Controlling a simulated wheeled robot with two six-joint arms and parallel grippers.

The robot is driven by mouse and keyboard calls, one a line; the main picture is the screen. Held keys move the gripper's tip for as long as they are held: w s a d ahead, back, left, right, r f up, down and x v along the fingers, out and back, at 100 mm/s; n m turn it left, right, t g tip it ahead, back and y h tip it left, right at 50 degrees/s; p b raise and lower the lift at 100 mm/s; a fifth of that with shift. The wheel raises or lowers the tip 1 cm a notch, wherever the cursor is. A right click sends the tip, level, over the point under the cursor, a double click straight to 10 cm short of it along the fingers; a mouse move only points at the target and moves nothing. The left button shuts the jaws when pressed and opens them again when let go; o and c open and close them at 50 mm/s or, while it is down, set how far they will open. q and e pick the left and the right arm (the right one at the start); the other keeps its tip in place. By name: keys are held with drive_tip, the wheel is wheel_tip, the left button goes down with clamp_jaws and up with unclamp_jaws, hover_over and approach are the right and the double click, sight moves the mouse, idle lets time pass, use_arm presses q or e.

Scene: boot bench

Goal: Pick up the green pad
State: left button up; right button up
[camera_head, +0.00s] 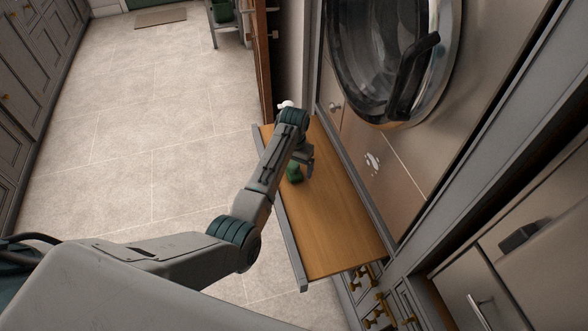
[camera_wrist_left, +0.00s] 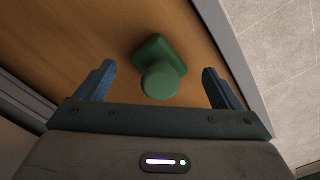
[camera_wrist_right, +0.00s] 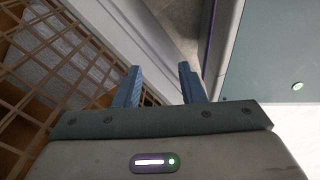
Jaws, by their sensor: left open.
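The green pad (camera_head: 295,173) lies on a wooden board (camera_head: 335,230), partly hidden by my left arm in the head view. In the left wrist view the green pad (camera_wrist_left: 160,72) shows a square base with a round knob on top. My left gripper (camera_wrist_left: 158,67) is open, with one finger on each side of the pad in that view. I cannot tell whether either finger touches it. My right gripper (camera_wrist_right: 160,78) is open and empty, seen only in the right wrist view.
The board has a grey raised edge (camera_head: 291,248) on its floor side. A panel with a round glass door (camera_head: 385,50) stands along its other side. Brass-handled drawers (camera_head: 375,305) are below its near end.

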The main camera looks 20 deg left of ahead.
use_arm(q)
drive_tip(key=shift+f, duration=1)
drive_tip(key=c, duration=1)
use_arm(e)
drive_tip(key=shift+a+r, duration=0.15)
drive_tip(key=shift+a, duration=0.1)
drive_tip(key=shift+d, duration=0.15)
use_arm(q)
drive_tip(key=shift+r, duration=0.2)
